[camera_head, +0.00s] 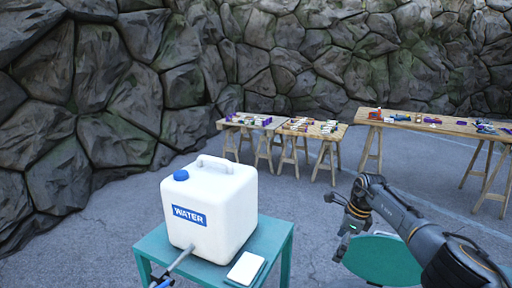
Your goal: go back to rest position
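My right arm comes in from the right. Its gripper (341,232) hangs in the air to the right of the teal table, apart from the water container. The fingers are small and dark, and I cannot tell whether they are open or shut. I see nothing held in it. I cannot make out my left gripper. A small dark and blue part (161,282) shows at the bottom edge by a grey rod (181,260), but I cannot tell what it belongs to. A white water container (238,205) with a blue cap stands upright on the teal table (155,246).
A white flat block (246,268) lies at the teal table's front right. A rounded teal surface (383,261) is below my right arm. Wooden trestle tables (340,130) (460,127) with small items stand farther back, before a stone wall (120,90). Grey paving between is clear.

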